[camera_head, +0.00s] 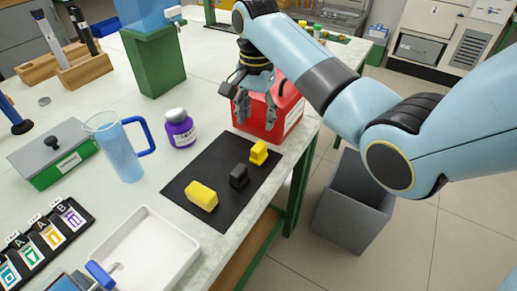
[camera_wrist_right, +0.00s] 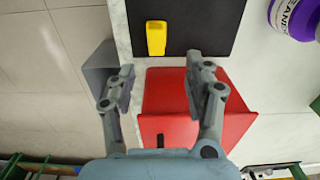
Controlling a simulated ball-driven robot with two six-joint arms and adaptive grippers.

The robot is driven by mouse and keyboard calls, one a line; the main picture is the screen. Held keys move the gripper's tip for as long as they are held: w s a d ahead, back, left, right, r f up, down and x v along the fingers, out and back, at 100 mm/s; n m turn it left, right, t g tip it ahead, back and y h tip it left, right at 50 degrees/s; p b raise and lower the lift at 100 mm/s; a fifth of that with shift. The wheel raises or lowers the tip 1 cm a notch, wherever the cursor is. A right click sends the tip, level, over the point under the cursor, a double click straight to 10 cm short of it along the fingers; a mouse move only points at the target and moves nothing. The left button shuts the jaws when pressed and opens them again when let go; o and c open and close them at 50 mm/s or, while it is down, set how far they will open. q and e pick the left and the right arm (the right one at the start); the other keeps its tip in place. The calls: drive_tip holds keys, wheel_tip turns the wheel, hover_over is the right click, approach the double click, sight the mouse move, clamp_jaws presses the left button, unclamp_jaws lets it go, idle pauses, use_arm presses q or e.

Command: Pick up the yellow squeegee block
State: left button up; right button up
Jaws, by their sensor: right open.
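Two yellow blocks and a dark block (camera_head: 239,176) lie apart on a black mat (camera_head: 206,165). The far yellow block (camera_head: 259,152) has a stepped shape and lies near the mat's far right corner; it also shows in the right wrist view (camera_wrist_right: 156,38). The near yellow block (camera_head: 201,195) is a plain, longer one. I cannot tell for certain which is the squeegee block. My right gripper (camera_head: 256,110) is open and empty above the red box, beyond the far yellow block. In the right wrist view its fingers (camera_wrist_right: 161,65) are spread, with that block ahead of them. My left gripper is not seen.
The red box (camera_head: 262,120) stands at the mat's far end, below my right gripper. A purple-labelled jar (camera_head: 180,130), blue jug (camera_head: 122,150) and white tray (camera_head: 150,250) stand around the mat. A grey bin (camera_head: 355,205) is on the floor past the table's right edge.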

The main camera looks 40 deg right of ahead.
sight(259, 146)
wheel_tip(259, 146, down, 5)
drive_tip(key=shift+w, duration=0.1)
drive_tip(key=f, duration=0.4)
drive_tip(key=shift+s+d+f, duration=0.1)
drive_tip(key=shift+s+f, duration=0.2)
drive_tip(key=shift+s, duration=0.1)
drive_tip(key=shift+f, duration=0.35)
clamp_jaws()
